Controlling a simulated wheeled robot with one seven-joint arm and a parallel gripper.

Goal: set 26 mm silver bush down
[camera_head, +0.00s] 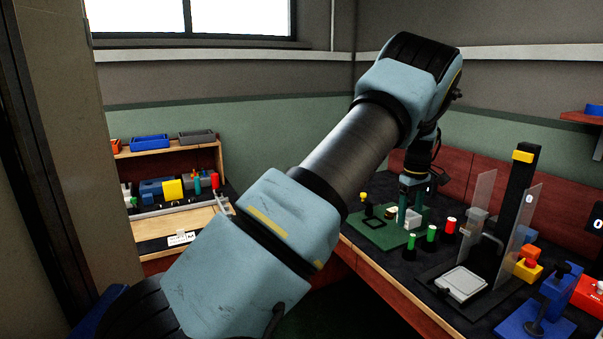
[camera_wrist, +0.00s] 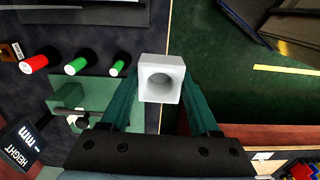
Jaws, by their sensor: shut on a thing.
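The silver bush (camera_wrist: 161,68) is a pale, square-sided block with a round bore, seen in the wrist view. My gripper (camera_wrist: 160,88) is shut on it, with one green finger on each side and the bore facing the camera. In the head view my gripper (camera_head: 408,220) points down over the green plate (camera_head: 373,233) on the dark bench. The bush is hard to pick out there among the fingers and small pale parts. The green plate also shows in the wrist view (camera_wrist: 92,88), to the left of the bush. I cannot tell whether the bush touches anything below.
A red pin (camera_wrist: 36,63) and two green pins (camera_wrist: 76,66) (camera_wrist: 117,69) stand in dark holders near the plate. A height display (camera_wrist: 22,143) shows at lower left. In the head view a gauge with clear panels (camera_head: 482,208) stands right of my gripper. The bench's red front edge (camera_head: 390,293) is close.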

